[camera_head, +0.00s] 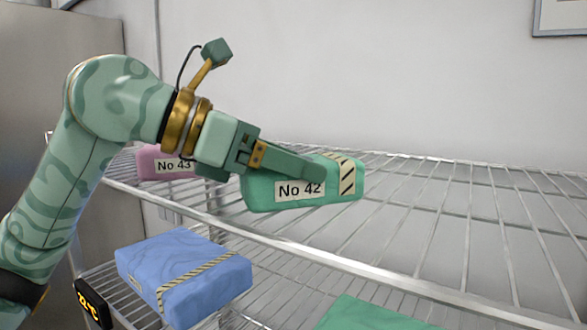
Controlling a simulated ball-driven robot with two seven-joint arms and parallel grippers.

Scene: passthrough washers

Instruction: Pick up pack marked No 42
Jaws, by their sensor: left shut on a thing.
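The green pack marked No 42 (260,197) is at the upper wire shelf, with its white label and a black-striped band facing me. My left gripper (318,172) reaches in from the left and is shut on this pack. One finger lies across its top and front; the other finger is hidden. The pack looks slightly tilted, and I cannot tell whether it touches the shelf. My right gripper is not in view.
A pink pack marked No 43 (160,165) sits left on the upper shelf (440,215), partly behind my arm. A blue pack (185,272) and a green pack (370,315) are lower down. A temperature display (92,304) is at lower left. The upper shelf's right side is clear.

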